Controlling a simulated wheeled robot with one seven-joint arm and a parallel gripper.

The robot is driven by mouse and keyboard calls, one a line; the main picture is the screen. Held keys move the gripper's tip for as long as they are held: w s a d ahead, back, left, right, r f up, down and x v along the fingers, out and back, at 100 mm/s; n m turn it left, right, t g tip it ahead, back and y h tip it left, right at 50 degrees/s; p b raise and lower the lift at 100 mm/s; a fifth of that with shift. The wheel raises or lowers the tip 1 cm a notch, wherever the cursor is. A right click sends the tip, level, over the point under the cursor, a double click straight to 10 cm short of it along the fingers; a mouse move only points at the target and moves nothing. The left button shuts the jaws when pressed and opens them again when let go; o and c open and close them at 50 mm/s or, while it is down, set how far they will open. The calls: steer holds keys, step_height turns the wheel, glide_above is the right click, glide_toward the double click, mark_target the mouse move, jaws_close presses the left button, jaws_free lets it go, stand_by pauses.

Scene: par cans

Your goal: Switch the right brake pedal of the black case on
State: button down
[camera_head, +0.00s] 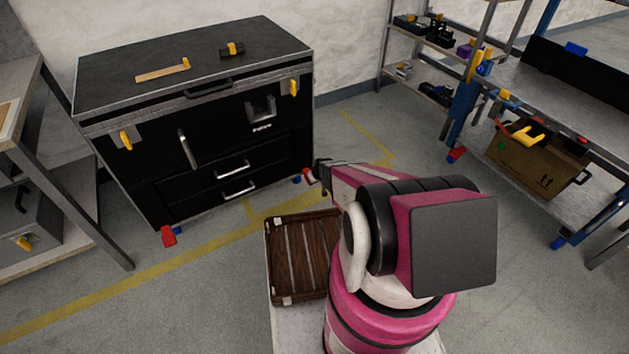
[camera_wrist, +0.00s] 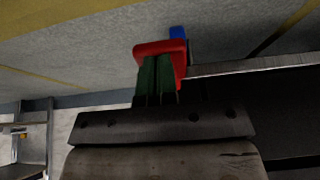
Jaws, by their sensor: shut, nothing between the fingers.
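The black case (camera_head: 225,150) stands on low casters at the left of the head view. Its right brake pedal (camera_head: 309,176) is red, beside a blue caster (camera_head: 297,179) at the lower right corner. In the wrist view the red pedal (camera_wrist: 160,47) lies right at my fingertips, with a blue part (camera_wrist: 178,33) behind it. My gripper (camera_wrist: 157,63) is shut and empty, its green fingers together. Whether the fingers touch the pedal I cannot tell. In the head view my gripper (camera_head: 320,172) is small and partly hidden by my arm.
The case's left red pedal (camera_head: 169,236) is at its near left corner. A brown slatted crate (camera_head: 285,297) lies beside my arm. A workbench (camera_head: 50,150) stands left, and a shelf and a bench with a cardboard box (camera_head: 530,170) stand right. The floor between has free room.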

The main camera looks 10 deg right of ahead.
steer(key=s+v, duration=0.1)
steer(key=v, duration=1.2)
steer(key=shift+s+d, duration=0.25)
steer(key=s+r+m+g, duration=0.1)
steer(key=s+r, duration=0.4)
steer(key=r, duration=0.4)
steer(key=s+a+r+m+g+h, duration=0.1)
steer(key=s+r+g, duration=0.1)
steer(key=s+r, duration=0.4)
steer(key=s+r+m+g, duration=0.1)
steer(key=s+r, duration=0.5)
steer(key=r, duration=0.7)
steer(key=shift+s+a+m+g+h, duration=0.15)
steer(key=shift+a+m+g+h, duration=0.1)
steer(key=shift+m+g+h, duration=0.2)
steer(key=c, duration=1.8)
jaws_free()
